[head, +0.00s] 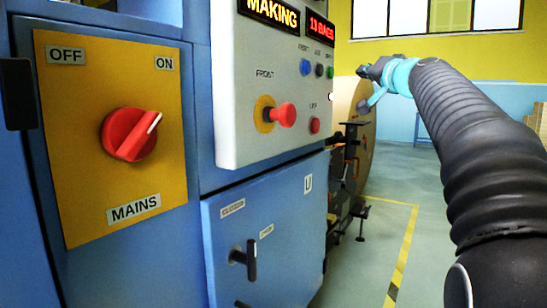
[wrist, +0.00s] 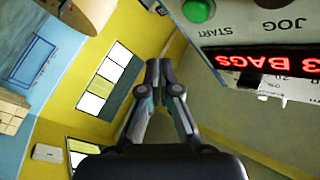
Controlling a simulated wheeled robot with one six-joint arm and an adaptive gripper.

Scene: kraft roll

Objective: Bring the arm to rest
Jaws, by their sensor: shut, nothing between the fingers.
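My arm comes in from the right in the head view, with a black ribbed sleeve and a light blue band near its end. My gripper (head: 366,72) is at its far end, to the right of the control panel and apart from it. In the wrist view my gripper (wrist: 153,72) has its two fingertips together with nothing between them. The wrist picture is strongly rotated, with the panel (wrist: 215,30) at upper right.
A blue machine stands at left with a yellow mains plate (head: 65,150), red rotary switch (head: 128,135) and grey control panel (head: 235,95). A red push button (head: 285,115) sticks out. A large brown roll (head: 372,135) stands behind. Green floor (head: 425,220) at right is clear.

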